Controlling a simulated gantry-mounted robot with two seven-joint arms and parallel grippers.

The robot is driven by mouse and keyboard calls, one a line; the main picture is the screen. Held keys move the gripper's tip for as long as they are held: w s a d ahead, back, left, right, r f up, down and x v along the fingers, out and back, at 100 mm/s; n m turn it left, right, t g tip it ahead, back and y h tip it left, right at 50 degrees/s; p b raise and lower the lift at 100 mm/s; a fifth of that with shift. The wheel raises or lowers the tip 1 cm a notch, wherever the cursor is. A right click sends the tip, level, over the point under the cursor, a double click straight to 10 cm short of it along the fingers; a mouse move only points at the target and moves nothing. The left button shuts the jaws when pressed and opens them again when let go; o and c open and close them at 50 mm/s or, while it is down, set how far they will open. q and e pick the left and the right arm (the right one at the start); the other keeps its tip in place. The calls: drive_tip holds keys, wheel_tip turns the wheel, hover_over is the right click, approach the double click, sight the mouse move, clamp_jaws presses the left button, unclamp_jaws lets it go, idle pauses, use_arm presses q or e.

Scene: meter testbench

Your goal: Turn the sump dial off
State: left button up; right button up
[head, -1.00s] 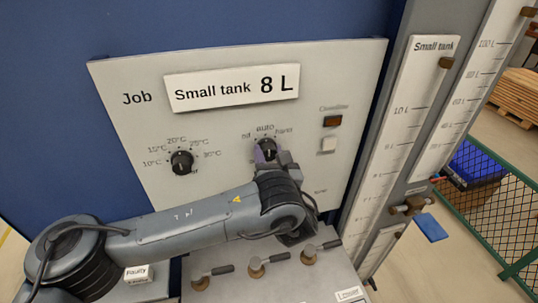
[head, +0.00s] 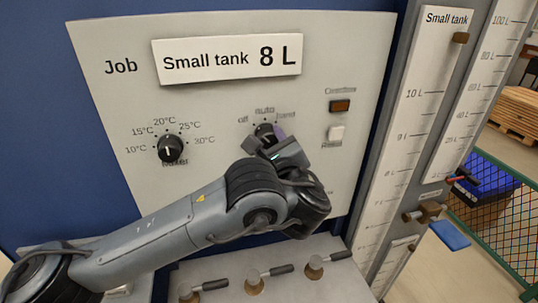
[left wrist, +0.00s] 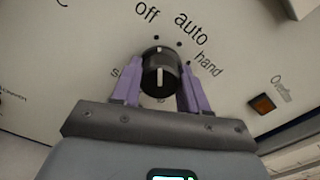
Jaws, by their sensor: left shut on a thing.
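The sump dial (head: 263,130) is a black round knob on the pale panel, partly hidden by my gripper in the head view. The left wrist view shows the dial (left wrist: 160,72) close up, with "off", "auto" and "hand" printed around it. Its white line runs nearly upright in that view, its upper end toward the dot below "off". My left gripper (left wrist: 160,86) is shut on the dial, one purple finger on each side. In the head view the left gripper (head: 270,137) reaches the panel from below. The sump label is mostly hidden. My right gripper is not in view.
A temperature dial (head: 170,149) is to the left on the panel. An amber light (head: 340,106) and a white button (head: 336,133) are to the right. Several levers (head: 254,282) stand on the ledge below. Gauge columns (head: 420,110) rise at the right.

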use_arm(q)
drive_tip(key=shift+n+b, duration=0.6)
drive_tip(key=shift+b, duration=0.05)
drive_tip(key=o, duration=1.1)
drive_tip(key=shift+c, duration=0.2)
drive_tip(key=v, duration=1.1)
drive_tip(key=shift+p, duration=0.3)
